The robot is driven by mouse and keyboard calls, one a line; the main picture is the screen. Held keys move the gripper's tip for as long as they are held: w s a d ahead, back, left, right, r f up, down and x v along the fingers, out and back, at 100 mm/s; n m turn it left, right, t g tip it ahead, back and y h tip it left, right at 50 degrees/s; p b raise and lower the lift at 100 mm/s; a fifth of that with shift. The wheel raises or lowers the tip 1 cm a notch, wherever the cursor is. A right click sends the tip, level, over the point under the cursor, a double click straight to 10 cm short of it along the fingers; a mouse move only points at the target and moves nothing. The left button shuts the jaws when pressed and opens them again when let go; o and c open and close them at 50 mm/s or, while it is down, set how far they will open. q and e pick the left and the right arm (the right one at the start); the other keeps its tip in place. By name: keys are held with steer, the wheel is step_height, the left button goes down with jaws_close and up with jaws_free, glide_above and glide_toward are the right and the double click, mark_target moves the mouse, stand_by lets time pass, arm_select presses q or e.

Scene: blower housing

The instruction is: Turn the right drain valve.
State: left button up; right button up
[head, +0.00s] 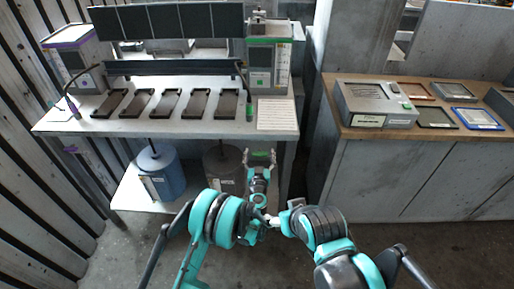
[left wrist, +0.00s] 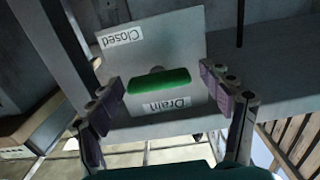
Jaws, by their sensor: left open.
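The drain valve's green handle (left wrist: 158,80) shows in the left wrist view, on a pale plate (left wrist: 190,40) with a "Drain" label and a "Closed" label, both upside down. The handle lies nearly level across the picture. My left gripper (left wrist: 161,78) is open, with one finger towards each end of the handle. No clear grip on it shows. In the head view my left gripper (head: 260,157) is below the front edge of the bench (head: 200,128), at its right part. My right arm comes in from the right; I cannot make out its gripper.
A blue canister (head: 159,178) and a dark canister (head: 222,170) stand on the lower shelf. Several dark plates and two instruments, one purple-trimmed (head: 80,60) and one green-trimmed (head: 268,62), are on the bench. A wood-topped cabinet (head: 400,180) stands right, past a gap.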

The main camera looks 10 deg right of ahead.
arm_select(q)
steer(key=shift+w, duration=0.1)
steer(key=shift+r, duration=0.2)
steer(key=c, duration=1.2)
steer(key=shift+o, duration=0.2)
